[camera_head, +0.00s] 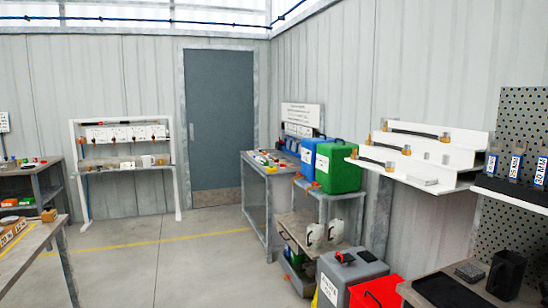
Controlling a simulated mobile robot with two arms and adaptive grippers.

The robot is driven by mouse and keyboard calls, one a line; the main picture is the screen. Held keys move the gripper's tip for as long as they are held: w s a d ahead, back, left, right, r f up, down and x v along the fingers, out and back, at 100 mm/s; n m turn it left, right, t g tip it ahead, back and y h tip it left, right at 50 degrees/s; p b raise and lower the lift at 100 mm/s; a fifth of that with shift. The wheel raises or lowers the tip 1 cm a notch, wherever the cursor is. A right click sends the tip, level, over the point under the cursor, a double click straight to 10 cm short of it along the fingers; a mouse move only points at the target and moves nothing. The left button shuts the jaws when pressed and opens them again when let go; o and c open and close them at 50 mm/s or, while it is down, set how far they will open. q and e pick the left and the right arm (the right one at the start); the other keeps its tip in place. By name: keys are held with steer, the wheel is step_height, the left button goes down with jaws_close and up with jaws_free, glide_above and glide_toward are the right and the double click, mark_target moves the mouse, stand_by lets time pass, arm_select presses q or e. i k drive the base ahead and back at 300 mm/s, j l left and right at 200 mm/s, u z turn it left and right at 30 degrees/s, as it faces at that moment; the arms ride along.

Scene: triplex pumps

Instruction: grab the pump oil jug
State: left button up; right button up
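A green jug-like container (338,168) with a white label and dark handle stands on a metal shelf stand right of centre. A blue container (309,160) with a white label stands just behind and left of it. Two small whitish jugs (315,235) with dark marks sit on the lower shelf of the same stand. The labels are too small to read, so I cannot tell which one is the pump oil jug. Neither of my grippers is in view.
A grey bin (348,278) and a red bin (377,292) stand in front of the stand. A workbench (22,246) is at left front. A white tiered rack (440,155) is on the right wall. The middle floor (165,262) is clear up to the grey door (219,120).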

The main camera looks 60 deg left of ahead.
mark_target(314, 231)
steer(key=i+j+u, duration=0.1)
steer(key=j+u, duration=0.15)
steer(key=i+j+u, duration=0.1)
steer(key=j+u, duration=0.2)
steer(key=j, duration=0.2)
steer(key=i+j+u, duration=0.25)
steer(key=i+j, duration=0.25)
steer(key=j, duration=0.25)
steer(key=i+j+u, duration=0.15)
steer(key=j, duration=0.35)
steer(key=i+j, duration=0.35)
steer(key=i+j+u, duration=0.1)
steer(key=i+j, duration=0.15)
steer(key=j, duration=0.3)
steer(key=i+j, duration=0.3)
steer(key=j, duration=0.15)
steer(key=i+j, duration=0.25)
steer(key=j+z, duration=0.1)
steer(key=z, duration=0.25)
steer(key=i+j+z, duration=0.1)
steer(key=z, duration=0.2)
steer(key=j+z, duration=0.2)
steer(key=z, duration=0.15)
